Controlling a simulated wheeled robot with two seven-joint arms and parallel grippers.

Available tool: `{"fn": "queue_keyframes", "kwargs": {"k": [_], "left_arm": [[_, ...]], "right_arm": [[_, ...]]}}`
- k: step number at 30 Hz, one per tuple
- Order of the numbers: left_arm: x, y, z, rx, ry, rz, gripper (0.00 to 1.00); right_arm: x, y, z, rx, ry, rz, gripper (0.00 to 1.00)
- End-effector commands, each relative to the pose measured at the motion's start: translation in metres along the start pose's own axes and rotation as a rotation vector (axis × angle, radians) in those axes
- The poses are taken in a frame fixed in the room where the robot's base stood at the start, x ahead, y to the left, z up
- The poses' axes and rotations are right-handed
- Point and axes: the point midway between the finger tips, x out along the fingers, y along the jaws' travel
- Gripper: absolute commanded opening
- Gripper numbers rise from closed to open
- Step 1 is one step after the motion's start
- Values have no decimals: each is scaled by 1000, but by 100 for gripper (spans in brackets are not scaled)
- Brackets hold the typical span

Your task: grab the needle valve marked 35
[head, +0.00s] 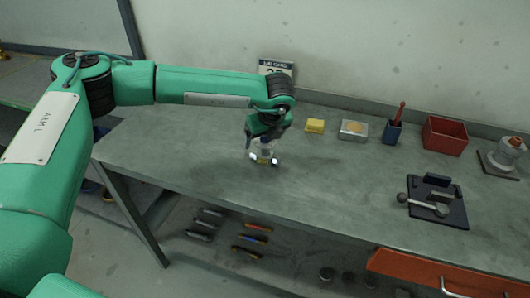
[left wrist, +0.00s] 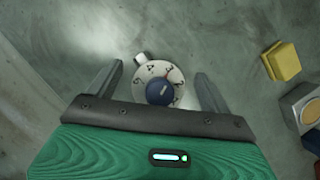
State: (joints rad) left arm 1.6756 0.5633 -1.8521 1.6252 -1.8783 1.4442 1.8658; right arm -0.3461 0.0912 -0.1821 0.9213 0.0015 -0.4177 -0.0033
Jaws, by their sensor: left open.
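A small valve with a white numbered dial and a dark blue knob (left wrist: 158,92) stands on the bench in the left wrist view. A metal stub sticks out at its far side. I cannot read a 35 on it. In the head view the valve (head: 264,158) shows small and partly covered under my left gripper (head: 263,150). The left gripper is open and points down over the valve. In the left wrist view its two fingers (left wrist: 159,72) stand on either side of the dial, with gaps between. My right gripper is not in view.
Right of the valve on the grey bench (head: 330,195) are a yellow block (head: 315,126), a metal tin (head: 354,130), a blue cup (head: 392,134), a red box (head: 445,136) and a dark fixture (head: 437,202). A partly hidden card (head: 275,66) stands at the wall. The bench front is clear.

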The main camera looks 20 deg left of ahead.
Motion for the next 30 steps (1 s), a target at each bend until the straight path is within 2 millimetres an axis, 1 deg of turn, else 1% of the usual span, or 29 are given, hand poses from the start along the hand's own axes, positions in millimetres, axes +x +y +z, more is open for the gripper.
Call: {"fn": "queue_keyframes", "kwargs": {"k": [7,8,9,11,12,14,18,20,21,30], "left_arm": [[2,0,0,0,0,0,83],[2,0,0,0,0,0,79],[2,0,0,0,0,0,71],[2,0,0,0,0,0,59],[2,0,0,0,0,0,51],[2,0,0,0,0,0,39],[2,0,0,0,0,0,12],[2,0,0,0,0,0,1],[1,0,0,0,-1,-1,0],[-2,-1,2,-1,-1,-2,0]], "right_arm": [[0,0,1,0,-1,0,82],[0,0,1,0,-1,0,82],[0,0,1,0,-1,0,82],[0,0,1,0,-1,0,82],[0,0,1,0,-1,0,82],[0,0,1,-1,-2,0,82],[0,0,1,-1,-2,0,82],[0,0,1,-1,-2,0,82],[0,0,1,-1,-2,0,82],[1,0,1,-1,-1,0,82]]}}
